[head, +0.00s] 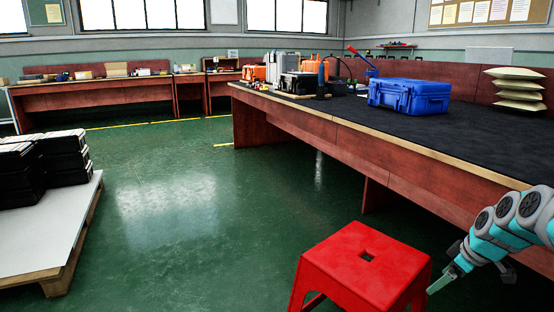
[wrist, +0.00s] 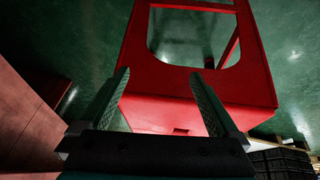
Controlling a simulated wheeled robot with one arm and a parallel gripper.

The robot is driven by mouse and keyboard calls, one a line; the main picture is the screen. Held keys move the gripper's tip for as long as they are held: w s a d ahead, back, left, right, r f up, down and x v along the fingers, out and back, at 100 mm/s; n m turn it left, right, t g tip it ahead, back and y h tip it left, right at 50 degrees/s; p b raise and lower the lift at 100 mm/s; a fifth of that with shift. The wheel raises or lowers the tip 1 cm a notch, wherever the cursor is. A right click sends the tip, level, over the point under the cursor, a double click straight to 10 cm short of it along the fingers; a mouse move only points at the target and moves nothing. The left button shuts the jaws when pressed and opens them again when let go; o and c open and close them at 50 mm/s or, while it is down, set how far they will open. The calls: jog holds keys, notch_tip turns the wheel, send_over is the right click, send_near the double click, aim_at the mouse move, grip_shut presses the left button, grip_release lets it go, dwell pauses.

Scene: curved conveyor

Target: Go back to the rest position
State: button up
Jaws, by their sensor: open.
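My gripper (head: 444,277) is low at the right in the head view, just to the right of a red stool (head: 366,262). In the wrist view my gripper (wrist: 163,93) shows two fingers spread wide apart with nothing held between them. The red stool (wrist: 195,82) fills the middle of the wrist view beyond the fingers. I cannot tell whether a finger touches the stool.
A long dark-topped workbench (head: 400,125) runs along the right, with a blue case (head: 409,96) and stacked cushions (head: 517,90) on it. A pallet (head: 50,240) with black crates (head: 55,160) stands at the left. Green floor (head: 180,200) between them is clear.

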notch_tip(320, 180, up, 7)
jog(key=g+p, duration=0.1)
jog(key=p, duration=0.1)
send_over(398, 293)
jog(key=shift+f+y, duration=0.15)
jog(key=shift+y, duration=0.15)
jog(key=s+a+r+m+g+p, duration=0.1)
jog(key=s+a+r+g+p, duration=0.2)
jog(key=s+a, duration=0.6)
jog(key=s+a+r+m+g+h+p, duration=0.1)
jog(key=s+a+m+p, duration=0.1)
jog(key=s, duration=0.9)
jog(key=s+a+r+m+g+h+p, duration=0.1)
jog(key=s+a+m, duration=0.3)
jog(key=s, duration=0.7)
jog(key=shift+a+p, duration=0.15)
jog(key=shift+p, duration=0.75)
